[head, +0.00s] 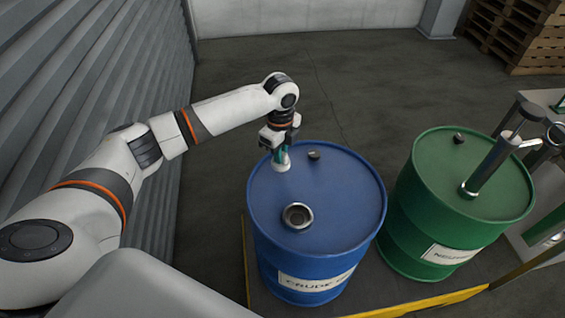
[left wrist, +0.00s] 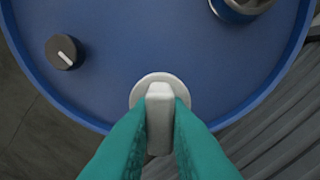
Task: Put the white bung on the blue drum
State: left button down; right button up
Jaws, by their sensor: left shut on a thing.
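The blue drum (head: 335,213) stands upright in the middle of the head view, with a label on its front. Its lid has an open round hole with a metal rim (head: 297,216) toward the front. The white bung (head: 281,164) is at the far left edge of the lid. My left gripper (head: 283,150) points down and is shut on the bung's grip; its teal fingers (left wrist: 160,140) flank the white bung (left wrist: 158,100) in the left wrist view. I cannot tell whether the bung touches the lid. My right gripper is not in view.
A small dark cap (head: 314,155) sits on the blue lid near the back. A green drum (head: 462,190) stands to the right with a pump tube (head: 490,165) in it. Yellow edging (head: 420,303) runs in front. A corrugated wall (head: 95,80) is at left, pallets (head: 520,35) far right.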

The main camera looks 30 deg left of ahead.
pick_arm(q)
jog(key=shift+f, duration=1.85)
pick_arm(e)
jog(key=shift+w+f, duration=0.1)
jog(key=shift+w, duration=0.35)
pick_arm(q)
jog(key=c, duration=1.4)
grip_release()
jog(key=shift+f, duration=0.1)
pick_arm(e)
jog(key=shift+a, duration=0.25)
pick_arm(q)
notch_tip(320, 180, up, 12)
jog(key=shift+r, duration=0.15)
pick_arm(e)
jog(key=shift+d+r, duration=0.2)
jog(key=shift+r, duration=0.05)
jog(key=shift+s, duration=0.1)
